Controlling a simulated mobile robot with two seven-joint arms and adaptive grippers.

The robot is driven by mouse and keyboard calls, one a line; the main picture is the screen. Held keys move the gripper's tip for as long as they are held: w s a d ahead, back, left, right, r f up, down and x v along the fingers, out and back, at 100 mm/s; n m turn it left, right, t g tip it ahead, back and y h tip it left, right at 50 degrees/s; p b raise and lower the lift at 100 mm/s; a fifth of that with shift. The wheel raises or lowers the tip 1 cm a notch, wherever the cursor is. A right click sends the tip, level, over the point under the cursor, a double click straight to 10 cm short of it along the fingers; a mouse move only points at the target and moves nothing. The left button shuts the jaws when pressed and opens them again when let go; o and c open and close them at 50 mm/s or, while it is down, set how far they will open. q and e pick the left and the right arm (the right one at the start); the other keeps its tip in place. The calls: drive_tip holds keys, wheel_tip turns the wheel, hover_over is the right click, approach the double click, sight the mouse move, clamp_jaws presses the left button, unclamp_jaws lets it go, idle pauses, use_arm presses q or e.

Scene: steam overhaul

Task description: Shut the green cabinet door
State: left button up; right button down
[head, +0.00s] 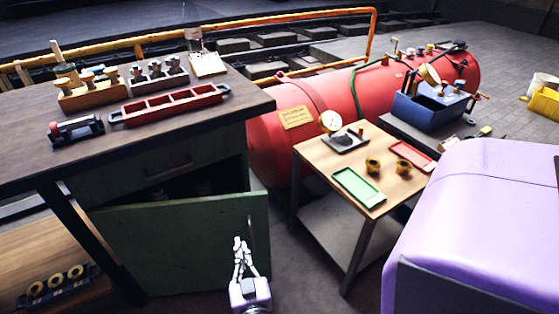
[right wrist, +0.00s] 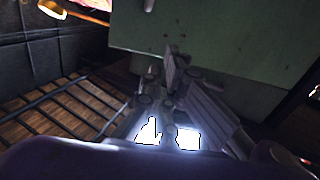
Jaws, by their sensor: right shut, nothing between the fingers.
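The green cabinet door (head: 170,245) hangs under the dark-topped bench and stands ajar. A dark gap with something inside shows above its top edge. A slim upright handle (head: 251,230) is near the door's right edge. My right gripper (head: 239,243) is shut and empty, in front of the door's lower right part, close to the handle. I cannot tell whether it touches the door. In the right wrist view the shut fingers (right wrist: 170,72) point at the green door panel (right wrist: 225,40). My left gripper is not in view.
The bench top (head: 160,122) holds a red tray (head: 170,104), wooden blocks with fittings and a small dark device. A red boiler (head: 290,120) and a small wooden table (head: 318,165) with trays stand to the right. Grey floor shows between table and door.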

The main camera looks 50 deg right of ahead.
sight(244, 204)
drive_tip(key=shift+m+g+h, duration=0.5)
drive_tip(key=shift+m+h, duration=0.3)
drive_tip(key=x, duration=0.8)
drive_tip(key=s+d+b+x, duration=0.1)
drive_tip(key=x, duration=0.4)
drive_tip(key=shift+f, duration=0.1)
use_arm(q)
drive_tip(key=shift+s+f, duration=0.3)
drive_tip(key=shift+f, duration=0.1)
use_arm(e)
drive_tip(key=shift+w+d, duration=0.4)
